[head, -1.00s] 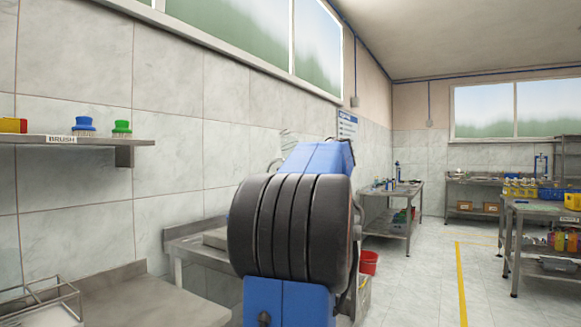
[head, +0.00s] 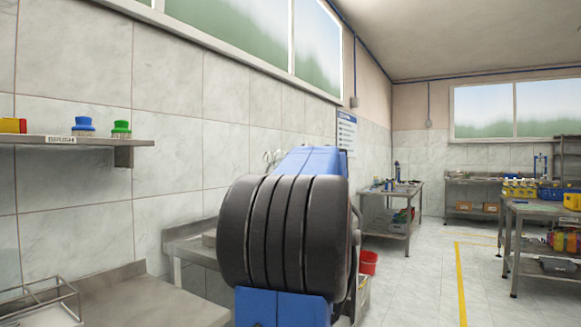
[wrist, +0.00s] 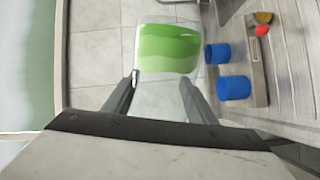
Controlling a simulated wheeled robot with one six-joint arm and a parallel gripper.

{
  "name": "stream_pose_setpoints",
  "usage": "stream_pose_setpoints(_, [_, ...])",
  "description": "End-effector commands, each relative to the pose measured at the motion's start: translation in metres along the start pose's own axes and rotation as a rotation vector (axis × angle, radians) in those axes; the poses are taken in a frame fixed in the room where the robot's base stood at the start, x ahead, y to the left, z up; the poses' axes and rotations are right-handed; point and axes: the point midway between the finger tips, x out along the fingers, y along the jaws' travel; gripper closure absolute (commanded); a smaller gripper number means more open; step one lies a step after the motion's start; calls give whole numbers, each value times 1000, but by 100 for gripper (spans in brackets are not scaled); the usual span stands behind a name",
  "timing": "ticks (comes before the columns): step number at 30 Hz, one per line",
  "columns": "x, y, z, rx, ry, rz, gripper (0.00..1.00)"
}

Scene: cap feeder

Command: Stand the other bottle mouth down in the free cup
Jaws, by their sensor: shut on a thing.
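In the wrist view my gripper (wrist: 161,84) is shut on a clear bottle (wrist: 160,98) holding green liquid (wrist: 169,47). The bottle sits between the two fingers. Its mouth cannot be made out. Two blue cups (wrist: 217,53) (wrist: 234,88) are beside a grey strip on the steel bench, to the right of the bottle and apart from it. I cannot see inside either cup. In the head view my own arm hides most of the gripper area, and the bottle cannot be made out clearly there.
A small red thing (wrist: 262,30) and an orange-brown one (wrist: 264,17) are near the cups on the grey strip (wrist: 257,70). In the head view a wall shelf (head: 75,141) holds brushes at left. A wire rack (head: 45,300) stands on the near-left bench.

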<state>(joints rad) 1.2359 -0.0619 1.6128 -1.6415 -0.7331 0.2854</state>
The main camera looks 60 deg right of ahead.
Motion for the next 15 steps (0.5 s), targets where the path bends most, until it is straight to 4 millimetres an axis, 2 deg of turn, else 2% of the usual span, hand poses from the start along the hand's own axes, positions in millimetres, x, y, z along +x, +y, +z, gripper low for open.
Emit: stream_pose_setpoints(15, [0, 0, 0, -411, 0, 62, 70])
